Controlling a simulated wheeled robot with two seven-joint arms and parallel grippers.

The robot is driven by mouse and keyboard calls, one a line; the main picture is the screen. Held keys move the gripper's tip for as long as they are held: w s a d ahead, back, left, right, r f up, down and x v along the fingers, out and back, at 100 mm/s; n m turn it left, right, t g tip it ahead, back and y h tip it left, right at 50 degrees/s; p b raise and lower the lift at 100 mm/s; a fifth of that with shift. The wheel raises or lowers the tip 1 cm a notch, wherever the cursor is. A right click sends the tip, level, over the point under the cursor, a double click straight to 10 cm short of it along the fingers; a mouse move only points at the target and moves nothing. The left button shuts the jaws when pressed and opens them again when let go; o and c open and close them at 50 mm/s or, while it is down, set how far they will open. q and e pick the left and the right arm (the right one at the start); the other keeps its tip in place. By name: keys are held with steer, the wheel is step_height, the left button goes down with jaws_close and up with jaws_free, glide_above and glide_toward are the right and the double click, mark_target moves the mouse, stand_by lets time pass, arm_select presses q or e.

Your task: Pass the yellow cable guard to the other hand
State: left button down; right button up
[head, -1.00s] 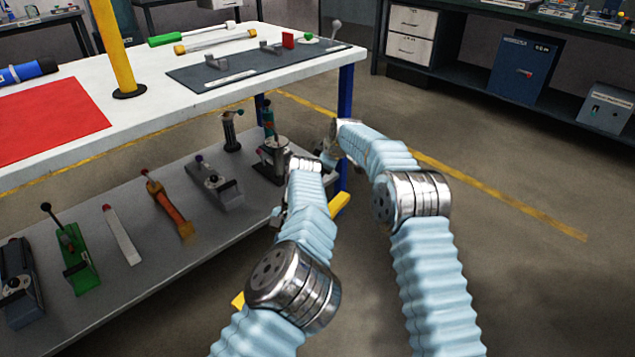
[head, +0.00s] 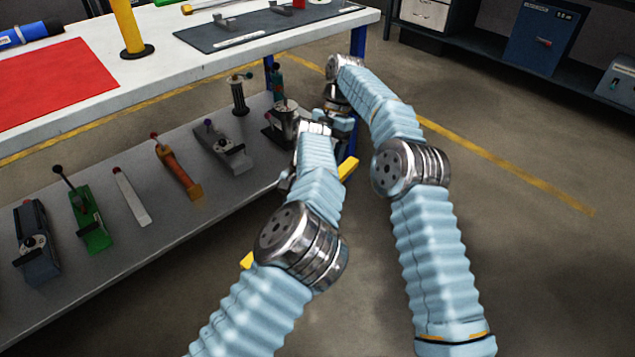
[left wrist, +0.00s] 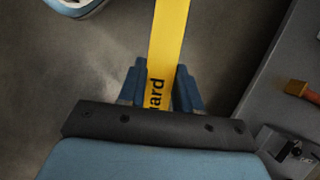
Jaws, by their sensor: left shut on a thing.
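The yellow cable guard (left wrist: 168,40) is a long flat bar with dark lettering ending in "ard". In the left wrist view it runs up from between the fingers of my left gripper (left wrist: 157,88), which is shut on it. In the head view my left arm covers its middle; one end (head: 348,170) shows right of the arm and the other (head: 247,260) at its lower left. My right gripper (head: 341,125) is beyond the upper end of the guard, near the table leg, apart from the guard in the picture. Its fingers are too small and partly hidden to read.
The white table (head: 190,78) has a blue leg (head: 358,45) close to my right wrist. Its grey lower shelf (head: 170,240) holds several tools and clamps left of my left arm. The floor to the right is open up to a dark bench (head: 480,40).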

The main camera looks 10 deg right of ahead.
steer(key=x, duration=1)
arm_select(q)
steer(key=shift+d, duration=0.1)
arm_select(e)
steer(key=c, duration=1.1)
arm_select(q)
steer(key=c, duration=0.7)
jaws_free()
arm_select(e)
jaws_close()
arm_select(q)
steer(key=shift+o, duration=0.2)
